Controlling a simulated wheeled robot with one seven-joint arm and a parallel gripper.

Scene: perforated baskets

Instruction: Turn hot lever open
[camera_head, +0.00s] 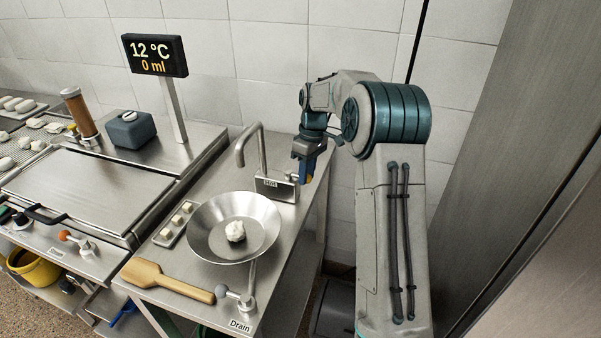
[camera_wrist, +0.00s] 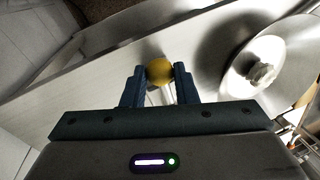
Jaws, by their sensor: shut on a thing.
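My gripper (camera_wrist: 160,88) is shut on a round yellow knob (camera_wrist: 160,71), which sits between its two blue fingers in the wrist view. In the head view my gripper (camera_head: 309,172) points down at the right end of the tap's base block (camera_head: 277,187), and the fingers hide most of the knob. I cannot read any hot marking on it, and the lever's stem is hidden. The tap's curved spout (camera_head: 246,142) rises over a metal bowl (camera_head: 205,215). No water shows at the spout. The display (camera_head: 154,55) reads 12 °C and 0 ml.
A white lump (camera_head: 235,231) lies in the bowl. A small tray (camera_head: 167,236) with white pieces stands left of it. A wooden paddle (camera_head: 165,281) and a drain lever (camera_head: 224,291) are in front. The tiled wall (camera_head: 330,225) is close behind my arm.

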